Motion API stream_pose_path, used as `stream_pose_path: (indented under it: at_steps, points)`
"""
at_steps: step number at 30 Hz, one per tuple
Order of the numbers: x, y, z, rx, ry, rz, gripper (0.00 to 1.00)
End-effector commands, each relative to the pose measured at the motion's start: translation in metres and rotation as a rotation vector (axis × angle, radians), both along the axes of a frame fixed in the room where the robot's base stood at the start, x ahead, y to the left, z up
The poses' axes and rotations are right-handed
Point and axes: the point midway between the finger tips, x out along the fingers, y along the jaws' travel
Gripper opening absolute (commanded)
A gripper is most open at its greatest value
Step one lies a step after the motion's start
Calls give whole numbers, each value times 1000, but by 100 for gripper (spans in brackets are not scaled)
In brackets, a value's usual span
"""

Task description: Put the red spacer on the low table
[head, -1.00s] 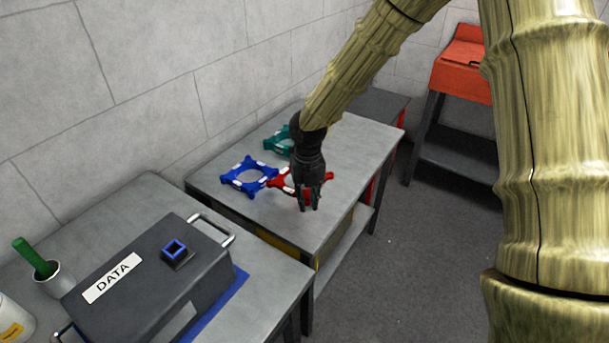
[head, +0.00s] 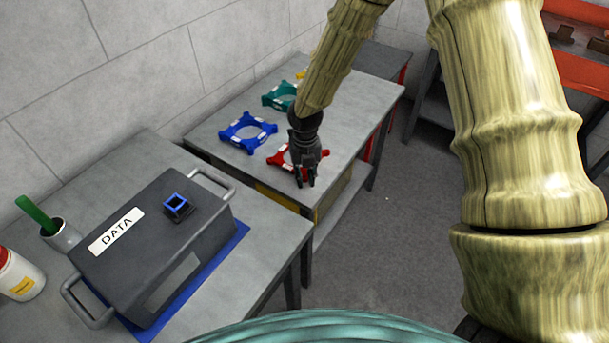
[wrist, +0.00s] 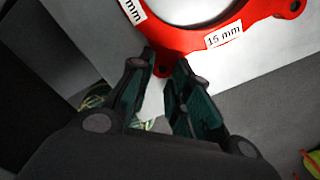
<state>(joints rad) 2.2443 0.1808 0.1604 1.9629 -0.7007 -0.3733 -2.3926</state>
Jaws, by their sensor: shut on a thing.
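The red spacer (head: 279,160) is a flat ring with corner tabs and white labels, one reading "15 mm". In the head view it is at the front part of the grey bench (head: 345,115), partly hidden by my gripper (head: 305,182). In the wrist view, one tab of the red spacer (wrist: 178,42) lies between the fingertips of my gripper (wrist: 163,68), which is shut on it. I cannot tell whether the spacer touches the bench top. I cannot tell which surface is the low table.
A blue spacer (head: 248,132) and a teal spacer (head: 279,96) lie behind on the bench; a yellow one (head: 300,74) shows partly. A DATA case (head: 150,240) stands on the nearer table (head: 60,130). Red furniture (head: 575,50) is at right. Grey floor (head: 400,240) is open between.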

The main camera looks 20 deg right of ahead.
Motion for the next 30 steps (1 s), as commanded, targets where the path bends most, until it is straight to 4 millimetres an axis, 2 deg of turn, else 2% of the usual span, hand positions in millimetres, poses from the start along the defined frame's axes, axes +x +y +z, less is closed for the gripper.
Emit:
stream_pose_path:
  at_steps: [5, 6, 9, 10, 21, 26, 30]
  points:
    - [0, 0, -1, 0, 0, 0, 0]
    - [0, 0, -2, 0, 0, -1, 21]
    - [0, 0, -2, 0, 0, -1, 39]
    - [0, 0, -2, 0, 0, -1, 41]
    - [0, 0, 0, 0, 0, 0, 41]
    - [1, 0, 18, 2, -2, -1, 41]
    - [1, 0, 41, 3, -3, -1, 41]
